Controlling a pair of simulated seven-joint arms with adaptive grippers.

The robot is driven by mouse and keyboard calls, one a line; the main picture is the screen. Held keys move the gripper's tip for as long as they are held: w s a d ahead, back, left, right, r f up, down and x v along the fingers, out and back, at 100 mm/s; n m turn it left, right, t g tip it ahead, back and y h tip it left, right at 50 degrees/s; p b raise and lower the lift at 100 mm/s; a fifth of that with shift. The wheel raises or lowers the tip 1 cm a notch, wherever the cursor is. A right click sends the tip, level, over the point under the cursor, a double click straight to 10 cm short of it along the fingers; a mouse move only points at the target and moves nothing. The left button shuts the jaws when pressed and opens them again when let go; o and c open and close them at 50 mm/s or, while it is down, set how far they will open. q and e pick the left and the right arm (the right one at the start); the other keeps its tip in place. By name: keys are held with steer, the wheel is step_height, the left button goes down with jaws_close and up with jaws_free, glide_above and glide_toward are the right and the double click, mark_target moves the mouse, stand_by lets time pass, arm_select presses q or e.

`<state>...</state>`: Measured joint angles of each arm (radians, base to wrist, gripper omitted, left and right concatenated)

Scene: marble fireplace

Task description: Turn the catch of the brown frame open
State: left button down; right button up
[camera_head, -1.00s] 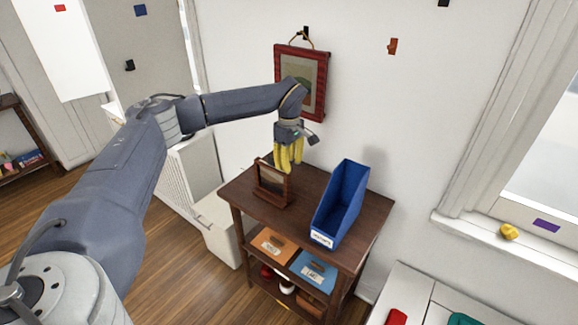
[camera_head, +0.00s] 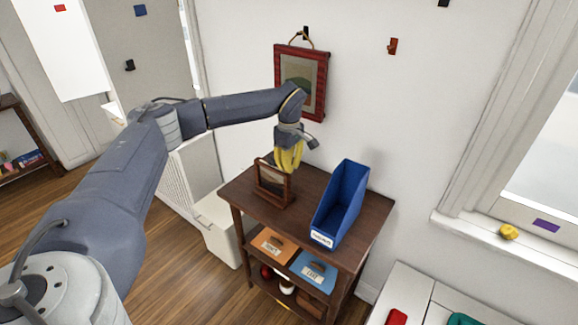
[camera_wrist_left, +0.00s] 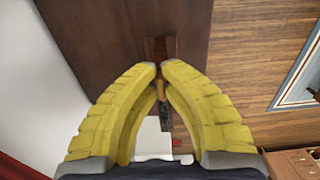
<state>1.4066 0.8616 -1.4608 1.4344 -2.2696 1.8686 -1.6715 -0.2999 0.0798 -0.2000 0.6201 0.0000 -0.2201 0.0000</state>
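The brown frame (camera_head: 272,184) stands upright on the dark wooden table, near its back left edge. My left gripper (camera_head: 287,171) points down just behind the frame's upper right part. In the left wrist view, its yellow fingertips (camera_wrist_left: 159,67) are nearly together, with only a narrow gap. The frame shows there from above as a dark brown strip (camera_wrist_left: 165,118) below the tips. A small orange-brown piece (camera_wrist_left: 161,90), perhaps the catch, shows between the fingers; I cannot tell whether they pinch it. In the head view the catch is hidden. My right gripper is out of view.
A blue open bin (camera_head: 340,205) stands on the table (camera_head: 308,177), right of the frame. A red-bordered picture (camera_head: 322,85) hangs on the wall behind my left wrist. Orange (camera_head: 272,243) and blue (camera_head: 313,272) labelled pieces lie on the shelf below.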

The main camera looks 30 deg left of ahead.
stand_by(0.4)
arm_select(q)
steer(key=n, duration=0.4)
steer(key=shift+w, duration=0.15)
steer(key=n, duration=0.4)
steer(key=shift+w+a+n, duration=0.1)
steer(key=shift+w+n, duration=0.05)
steer(key=shift+n, duration=0.15)
steer(key=n, duration=0.4)
steer(key=shift+w+a, duration=0.1)
steer(key=shift+a, duration=0.05)
steer(key=n, duration=0.5)
steer(key=shift+a, duration=0.15)
steer(key=shift+n, duration=0.3)
steer(key=c, duration=1.5)
jaws_free()
steer(key=shift+c, duration=0.2)
step_height(320, 180, up, 12)
